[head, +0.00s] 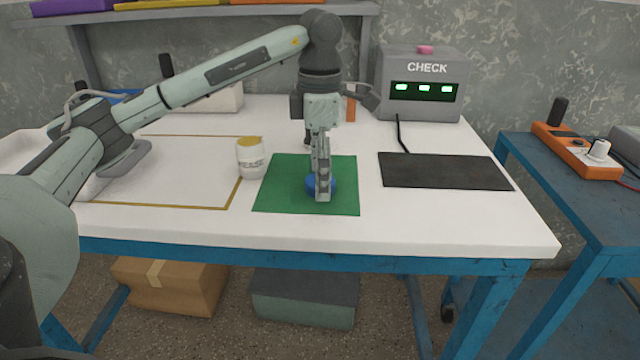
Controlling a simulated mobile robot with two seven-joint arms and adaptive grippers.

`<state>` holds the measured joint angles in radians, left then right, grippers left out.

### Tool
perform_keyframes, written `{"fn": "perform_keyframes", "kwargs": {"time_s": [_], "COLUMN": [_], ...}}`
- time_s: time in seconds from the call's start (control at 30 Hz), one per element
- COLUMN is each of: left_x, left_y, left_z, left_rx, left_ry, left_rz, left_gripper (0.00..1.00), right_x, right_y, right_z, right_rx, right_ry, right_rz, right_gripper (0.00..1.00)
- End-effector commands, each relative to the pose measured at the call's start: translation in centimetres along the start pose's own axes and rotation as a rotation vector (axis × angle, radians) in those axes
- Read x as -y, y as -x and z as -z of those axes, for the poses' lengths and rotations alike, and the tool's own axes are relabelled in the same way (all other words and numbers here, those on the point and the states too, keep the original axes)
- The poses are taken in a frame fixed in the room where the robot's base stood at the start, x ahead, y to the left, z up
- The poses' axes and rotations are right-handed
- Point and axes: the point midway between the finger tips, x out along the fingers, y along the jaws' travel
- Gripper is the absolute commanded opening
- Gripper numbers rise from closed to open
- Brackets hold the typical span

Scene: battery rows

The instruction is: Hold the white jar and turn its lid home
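The white jar (251,160) stands upright on the bench at the left edge of a green mat (280,193). It has dark lettering and a yellowish top. A round blue thing (311,187), perhaps the lid, is low over or on the green mat. My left gripper (322,190) points down at this blue thing, with a finger in front of it. The fingers are seen nearly edge-on, so their gap and grip are unclear. The jar is apart from the gripper, to its left. My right gripper is not in view.
A grey CHECK box (421,85) with green lights and a pink top button stands at the back right. A black mat (445,172) lies right of the green one. A yellow-outlined area (190,170) is at left. An orange device (566,146) sits on the side table.

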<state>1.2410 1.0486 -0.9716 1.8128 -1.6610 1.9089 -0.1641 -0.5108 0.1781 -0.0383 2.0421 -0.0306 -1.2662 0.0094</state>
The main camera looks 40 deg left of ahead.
Motion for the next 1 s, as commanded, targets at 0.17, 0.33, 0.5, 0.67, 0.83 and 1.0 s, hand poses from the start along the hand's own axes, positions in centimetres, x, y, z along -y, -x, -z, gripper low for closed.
{"fn": "perform_keyframes", "kwargs": {"time_s": [0.17,0.33,0.5,0.67,0.83,1.0], "left_x": [0.0,0.0,0.0,0.0,0.0,-0.1], "left_y": [0.0,0.0,0.0,0.1,0.7,3.0], "left_z": [0.0,0.0,0.0,0.0,0.0,-0.1], "left_rx": [0.0,0.0,0.0,0.0,0.001,0.003], "left_ry": [0.0,0.001,0.001,0.001,0.001,0.001], "left_rz": [0.0,0.0,0.0,0.0,0.0,-0.001], "left_gripper": [0.61,0.4,0.31,0.31,0.31,0.31], "right_x": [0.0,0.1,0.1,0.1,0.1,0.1], "right_y": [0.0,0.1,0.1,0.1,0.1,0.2], "right_z": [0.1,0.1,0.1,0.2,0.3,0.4], "right_rx": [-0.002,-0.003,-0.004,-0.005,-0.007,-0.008], "right_ry": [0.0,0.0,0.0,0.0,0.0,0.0], "right_rz": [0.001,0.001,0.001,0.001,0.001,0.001], "right_gripper": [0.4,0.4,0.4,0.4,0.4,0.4]}}
